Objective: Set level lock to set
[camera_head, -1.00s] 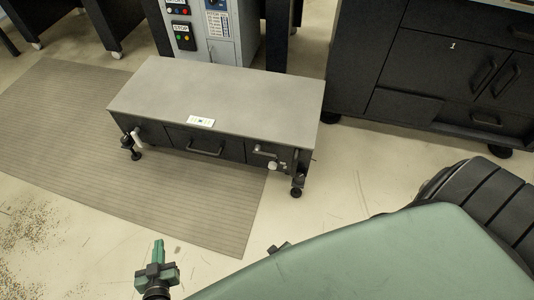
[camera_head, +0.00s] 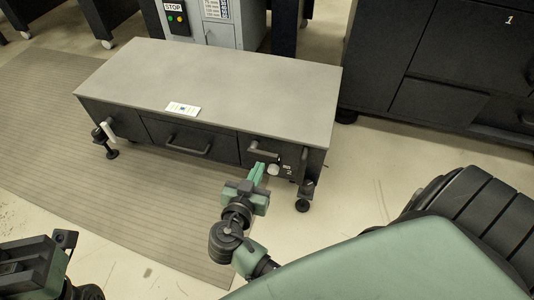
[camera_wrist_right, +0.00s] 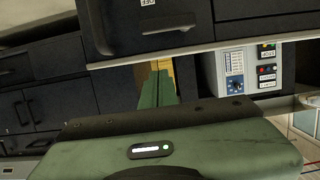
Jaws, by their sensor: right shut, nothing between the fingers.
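A low dark cabinet with a grey top (camera_head: 215,85) stands ahead of me. At the right end of its front are a dark bent handle (camera_head: 262,150), a round pale knob (camera_head: 273,169) and small white lettering (camera_head: 288,168). I cannot tell for sure which part is the level lock. An OFF label (camera_wrist_right: 148,2) shows upside down in the right wrist view. My right gripper (camera_head: 258,171) is shut and empty, its green fingers just left of the pale knob. Whether they touch it is unclear. My left arm shows at the lower left; its fingers are not clearly visible.
A white lever (camera_head: 108,131) sits by the cabinet's left leg. A white card (camera_head: 183,109) lies on the top. A grey control box (camera_head: 205,22) with a STOP label stands behind. A ribbed mat (camera_head: 75,190) covers the floor at left. Dark cabinets (camera_head: 430,65) stand at right.

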